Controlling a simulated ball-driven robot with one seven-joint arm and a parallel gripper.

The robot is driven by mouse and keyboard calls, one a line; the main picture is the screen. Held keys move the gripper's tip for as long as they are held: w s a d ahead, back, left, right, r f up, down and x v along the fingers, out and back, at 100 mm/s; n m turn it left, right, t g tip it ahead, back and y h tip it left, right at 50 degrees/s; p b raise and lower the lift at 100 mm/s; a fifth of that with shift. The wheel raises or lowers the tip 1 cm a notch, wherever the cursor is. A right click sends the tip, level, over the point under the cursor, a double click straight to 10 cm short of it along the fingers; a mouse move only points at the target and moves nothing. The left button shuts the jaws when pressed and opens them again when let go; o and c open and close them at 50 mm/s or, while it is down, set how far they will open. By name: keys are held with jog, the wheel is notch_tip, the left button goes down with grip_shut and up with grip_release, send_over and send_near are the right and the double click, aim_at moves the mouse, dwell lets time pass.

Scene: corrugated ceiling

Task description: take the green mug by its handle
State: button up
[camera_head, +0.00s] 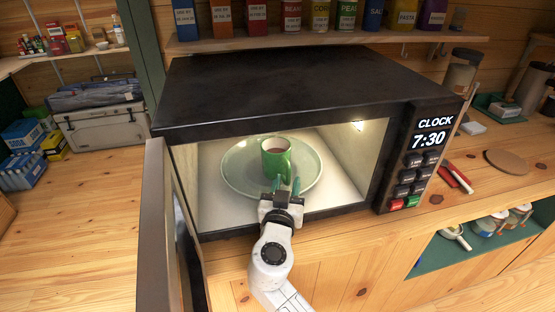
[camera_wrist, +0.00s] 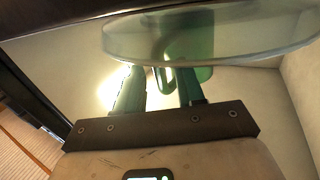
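The green mug (camera_head: 275,160) stands upright on a pale green plate (camera_head: 238,172) inside the open microwave (camera_head: 290,85), with brown contents showing. My gripper (camera_head: 286,182) reaches in through the front opening, with its fingers apart just in front of the mug. In the wrist view the plate (camera_wrist: 215,38) crosses the top and the mug (camera_wrist: 205,73) shows beyond its edge. The mug's handle (camera_wrist: 163,80) appears in the gap between my two green fingers (camera_wrist: 155,82). I cannot tell whether either finger touches it.
The microwave door (camera_head: 153,225) stands open on the left, near my arm. The control panel (camera_head: 418,160) is to the right of the opening. A shelf of labelled boxes and jars (camera_head: 290,41) hangs above. A red-handled tool (camera_head: 456,177) lies on the counter at right.

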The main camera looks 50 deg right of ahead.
aim_at(279, 164)
jog(key=shift+x, duration=1.3)
jog(key=shift+c, duration=0.4)
grip_shut()
jog(key=shift+r, duration=0.1)
